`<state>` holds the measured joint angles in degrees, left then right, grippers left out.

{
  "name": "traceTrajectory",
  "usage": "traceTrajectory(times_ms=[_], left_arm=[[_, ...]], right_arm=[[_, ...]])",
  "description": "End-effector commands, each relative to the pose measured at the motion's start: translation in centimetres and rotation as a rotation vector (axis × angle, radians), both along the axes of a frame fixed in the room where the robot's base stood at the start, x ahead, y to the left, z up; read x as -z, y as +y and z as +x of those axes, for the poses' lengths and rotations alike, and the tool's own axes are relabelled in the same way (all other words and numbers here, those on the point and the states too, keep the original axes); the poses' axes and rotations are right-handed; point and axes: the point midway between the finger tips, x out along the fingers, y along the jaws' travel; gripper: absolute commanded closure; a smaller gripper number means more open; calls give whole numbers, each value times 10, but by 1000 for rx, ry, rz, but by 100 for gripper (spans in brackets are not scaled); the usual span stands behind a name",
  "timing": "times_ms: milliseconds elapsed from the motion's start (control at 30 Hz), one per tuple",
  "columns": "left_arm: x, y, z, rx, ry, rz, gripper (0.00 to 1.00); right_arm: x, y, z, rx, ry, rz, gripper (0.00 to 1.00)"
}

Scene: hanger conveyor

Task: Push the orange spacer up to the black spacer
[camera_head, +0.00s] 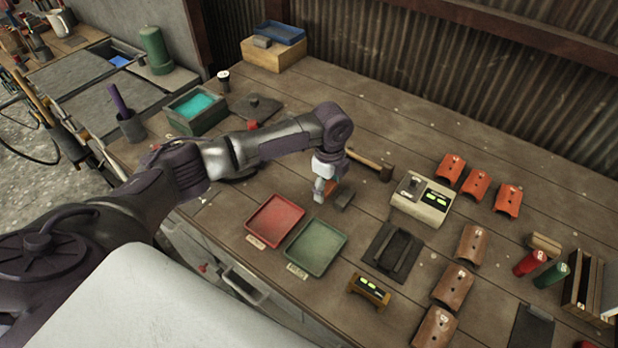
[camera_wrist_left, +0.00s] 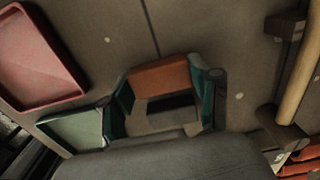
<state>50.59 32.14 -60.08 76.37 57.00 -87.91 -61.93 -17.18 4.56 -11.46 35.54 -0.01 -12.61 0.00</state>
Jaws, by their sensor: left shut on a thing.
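The orange spacer (camera_wrist_left: 160,78) is between the two green-tipped fingers of my left gripper (camera_wrist_left: 166,98) in the left wrist view. The gripper is shut on it. In the head view the left gripper (camera_head: 324,189) is low over the bench, and a small part of the orange spacer (camera_head: 331,187) shows beside the fingers. The black spacer (camera_head: 344,199) is a dark block on the bench, just to the right of the gripper. A dark shape below the orange one in the wrist view looks like it. I cannot tell whether the spacers touch. My right gripper is out of view.
A red tray (camera_head: 274,220) and a green tray (camera_head: 316,248) lie in front of the gripper. A hammer (camera_head: 370,164) lies behind and to the right. A beige device (camera_head: 422,201) and a dark fixture (camera_head: 392,252) stand farther right.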

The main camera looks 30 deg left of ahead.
Motion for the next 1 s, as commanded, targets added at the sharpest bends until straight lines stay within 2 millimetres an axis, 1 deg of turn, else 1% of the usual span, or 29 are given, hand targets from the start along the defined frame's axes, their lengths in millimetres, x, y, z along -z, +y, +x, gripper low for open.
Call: traceTrajectory(times_ms=[600, 1000], left_arm=[[0, -20, -3, 2, 2, -2, 63], [1, -22, -4, 1, 1, -1, 63]], right_arm=[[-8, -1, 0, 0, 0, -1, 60], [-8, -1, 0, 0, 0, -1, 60]])
